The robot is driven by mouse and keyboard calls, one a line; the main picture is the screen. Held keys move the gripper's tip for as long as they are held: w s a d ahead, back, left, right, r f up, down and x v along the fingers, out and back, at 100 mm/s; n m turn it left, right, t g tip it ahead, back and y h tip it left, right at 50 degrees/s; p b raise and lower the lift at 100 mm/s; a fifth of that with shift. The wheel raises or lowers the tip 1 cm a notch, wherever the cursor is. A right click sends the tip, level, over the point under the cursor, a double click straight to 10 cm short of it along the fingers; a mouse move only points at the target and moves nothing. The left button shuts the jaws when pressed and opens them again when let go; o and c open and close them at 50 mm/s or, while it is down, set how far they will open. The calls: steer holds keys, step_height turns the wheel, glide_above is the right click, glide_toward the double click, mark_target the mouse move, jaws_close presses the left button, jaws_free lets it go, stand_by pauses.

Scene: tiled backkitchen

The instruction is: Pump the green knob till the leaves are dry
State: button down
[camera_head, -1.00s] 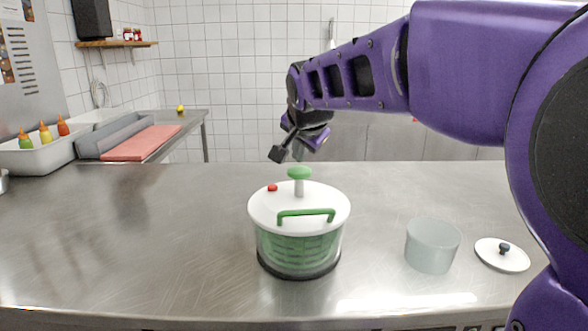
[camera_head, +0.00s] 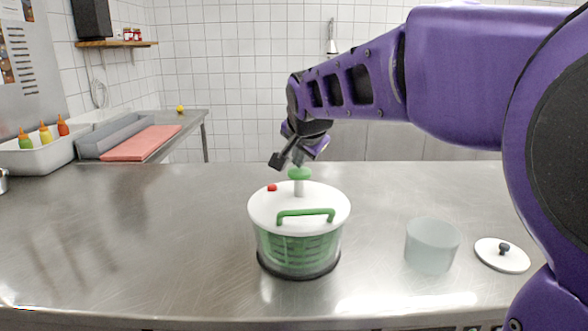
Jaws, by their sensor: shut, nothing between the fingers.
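A salad spinner (camera_head: 299,248) stands upright on the steel counter. It has a clear bowl with a green basket inside, a white lid and a green handle (camera_head: 306,213) on the near side. The green knob (camera_head: 299,173) sits on a pale stem that stands up out of the lid's centre. A red button (camera_head: 272,187) is on the lid's left. My gripper (camera_head: 287,161) is shut and empty, just above the knob and slightly left of it. I cannot tell whether it touches the knob. The leaves cannot be made out through the basket.
A frosted tub (camera_head: 432,246) and a white lid with a dark knob (camera_head: 502,255) lie on the counter (camera_head: 130,245) to the right. The counter left of the spinner is clear. A bin of sauce bottles (camera_head: 42,150) and a red board (camera_head: 142,143) are at the back left.

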mark_target(298, 172)
steer(key=shift+f, duration=1.6)
stand_by(1.1)
steer(key=shift+r, duration=0.1)
steer(key=shift+r+p, duration=1.3)
steer(key=shift+r, duration=0.85)
steer(key=shift+r+p, duration=1.7)
steer(key=shift+r, duration=0.85)
